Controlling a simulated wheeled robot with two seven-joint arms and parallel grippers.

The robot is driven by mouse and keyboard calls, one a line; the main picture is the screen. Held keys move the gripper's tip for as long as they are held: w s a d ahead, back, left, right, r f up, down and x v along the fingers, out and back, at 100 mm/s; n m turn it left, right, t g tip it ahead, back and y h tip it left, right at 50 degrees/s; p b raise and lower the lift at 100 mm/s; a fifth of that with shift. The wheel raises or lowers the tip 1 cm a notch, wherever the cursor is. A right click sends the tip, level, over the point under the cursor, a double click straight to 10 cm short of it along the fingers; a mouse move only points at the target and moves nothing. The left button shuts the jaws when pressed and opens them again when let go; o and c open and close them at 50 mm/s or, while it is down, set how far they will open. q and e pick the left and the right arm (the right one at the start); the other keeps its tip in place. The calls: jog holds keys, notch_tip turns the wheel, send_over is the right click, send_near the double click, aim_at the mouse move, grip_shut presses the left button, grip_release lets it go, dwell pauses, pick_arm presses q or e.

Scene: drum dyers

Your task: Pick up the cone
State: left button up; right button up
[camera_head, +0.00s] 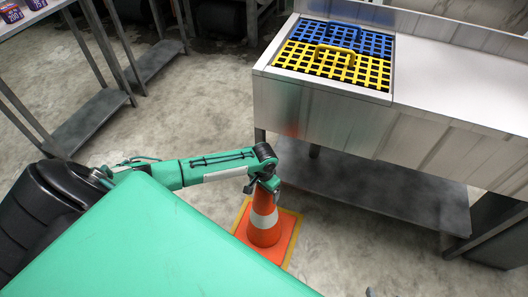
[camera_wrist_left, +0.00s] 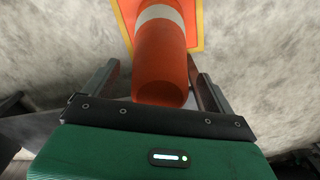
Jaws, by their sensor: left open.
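An orange traffic cone (camera_head: 264,236) with a white band stands upright on the floor on its square orange base with a yellow edge. My left gripper (camera_head: 266,188) is at the cone's top in the head view and hides the tip. In the left wrist view, the cone's narrow end (camera_wrist_left: 160,80) lies between the two fingers of my left gripper (camera_wrist_left: 155,80). The fingers are apart, with a gap visible on the left side; whether the right finger touches the cone I cannot tell.
A metal counter (camera_head: 460,80) with blue (camera_head: 375,42) and yellow (camera_head: 310,60) grates stands to the right of the cone, with a low shelf (camera_head: 385,190) beneath. Metal racks (camera_head: 95,118) stand at the left. The concrete floor (camera_head: 195,110) between them is clear.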

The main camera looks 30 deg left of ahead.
pick_arm(q)
jog(key=shift+f, duration=0.3)
jog(key=c, duration=1.8)
jog(key=shift+w+r, duration=0.1)
grip_shut()
jog(key=shift+r, duration=0.1)
